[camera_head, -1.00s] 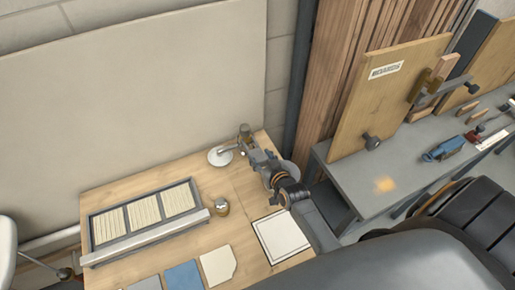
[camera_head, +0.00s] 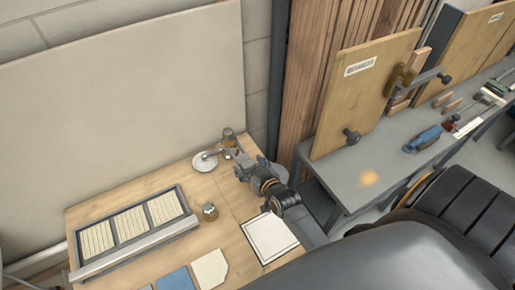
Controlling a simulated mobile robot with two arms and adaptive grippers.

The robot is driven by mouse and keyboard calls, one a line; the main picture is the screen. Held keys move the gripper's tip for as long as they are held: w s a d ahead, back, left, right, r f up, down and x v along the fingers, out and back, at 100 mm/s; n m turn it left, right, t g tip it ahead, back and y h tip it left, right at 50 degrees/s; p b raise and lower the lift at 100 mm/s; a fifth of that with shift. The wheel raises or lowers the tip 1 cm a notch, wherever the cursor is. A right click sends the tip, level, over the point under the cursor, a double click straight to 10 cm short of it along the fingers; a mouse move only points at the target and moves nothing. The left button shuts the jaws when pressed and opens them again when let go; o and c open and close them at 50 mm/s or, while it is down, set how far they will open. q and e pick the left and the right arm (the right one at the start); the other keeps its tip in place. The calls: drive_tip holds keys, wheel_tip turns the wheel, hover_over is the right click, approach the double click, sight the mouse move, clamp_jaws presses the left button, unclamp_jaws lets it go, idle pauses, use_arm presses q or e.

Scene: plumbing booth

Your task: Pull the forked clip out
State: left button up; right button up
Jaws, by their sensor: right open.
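A small fixture stands at the back of the wooden table, with a round white base (camera_head: 204,162) and a brass-coloured fitting (camera_head: 228,137) beside it. The forked clip is too small to make out. My right gripper (camera_head: 234,160) is open, just in front of the brass fitting, and its body hides part of that area. I cannot tell whether its fingers touch anything. My left gripper is out of view.
A grey-framed tray (camera_head: 77,246) with several ribbed panels lies left on the wooden table (camera_head: 222,228). A grey bench (camera_head: 340,188) with upright boards stands right.

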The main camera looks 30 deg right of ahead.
drive_tip(key=v, duration=1)
drive_tip(key=shift+s+r, duration=0.15)
drive_tip(key=shift+s, duration=0.25)
